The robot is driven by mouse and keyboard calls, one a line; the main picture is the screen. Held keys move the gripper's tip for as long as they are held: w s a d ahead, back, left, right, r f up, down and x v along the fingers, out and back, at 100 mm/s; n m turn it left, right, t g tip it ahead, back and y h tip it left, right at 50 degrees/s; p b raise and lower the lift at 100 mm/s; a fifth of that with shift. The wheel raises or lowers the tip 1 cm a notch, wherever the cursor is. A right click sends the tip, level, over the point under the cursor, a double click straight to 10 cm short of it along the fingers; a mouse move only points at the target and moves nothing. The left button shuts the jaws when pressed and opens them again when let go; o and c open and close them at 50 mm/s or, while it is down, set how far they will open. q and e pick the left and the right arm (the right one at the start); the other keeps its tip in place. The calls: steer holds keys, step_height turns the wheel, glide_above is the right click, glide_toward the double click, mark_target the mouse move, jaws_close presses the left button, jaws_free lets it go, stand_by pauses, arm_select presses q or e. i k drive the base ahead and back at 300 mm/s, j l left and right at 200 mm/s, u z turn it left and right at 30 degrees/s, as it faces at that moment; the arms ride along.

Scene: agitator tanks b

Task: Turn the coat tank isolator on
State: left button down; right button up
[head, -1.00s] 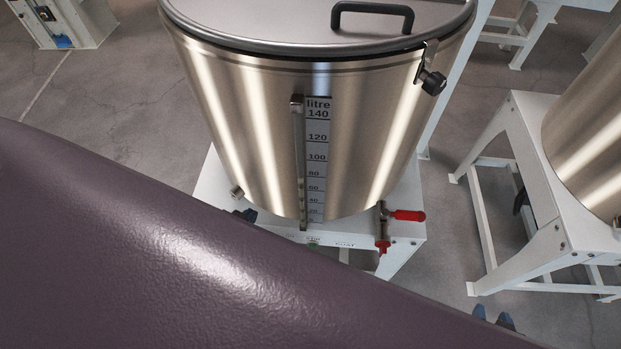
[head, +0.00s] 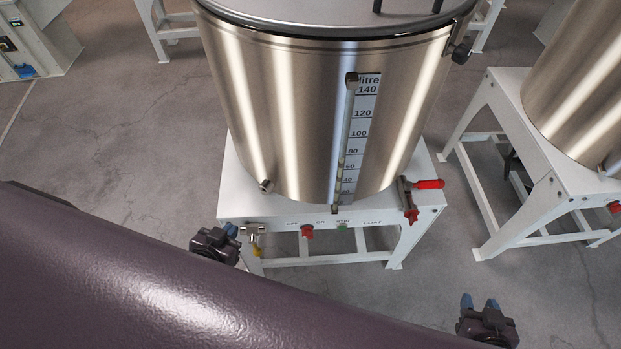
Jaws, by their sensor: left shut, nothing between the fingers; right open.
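The steel coat tank (head: 290,120) stands on a white stand (head: 230,190) whose front panel is marked COAT. On that panel a red isolator knob (head: 307,231) sits between the OFF and ON marks, and a green button (head: 342,226) is to its right. I cannot tell which way the knob points. My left gripper (head: 232,231) is shut and empty, left of the knob and near a small brass valve. My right gripper (head: 479,303) is open and empty, low at the right, apart from the stand.
A red-handled valve (head: 425,185) sticks out at the tank's lower right. A small brass valve (head: 254,236) is at the panel's left end. A second tank (head: 580,90) on a white stand is at the right. Grey floor lies between the stands.

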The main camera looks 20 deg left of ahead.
mark_target(307, 232)
steer(key=k+j+z, duration=0.1)
steer(key=k+j, duration=0.4)
steer(key=j, duration=0.2)
steer(key=k+j+z, duration=0.1)
steer(key=k+j, duration=0.65)
steer(key=j, duration=0.15)
steer(key=k+j+z, duration=0.15)
steer(key=j, duration=0.2)
steer(key=i+j+z, duration=0.1)
steer(key=i+j, duration=0.15)
steer(key=i+j+z, duration=0.1)
steer(key=j, duration=0.3)
steer(key=i+j+z, duration=0.15)
steer(key=i+j, duration=0.15)
steer(key=i+j+z, duration=0.1)
steer(key=j, duration=0.35)
steer(key=i, duration=0.05)
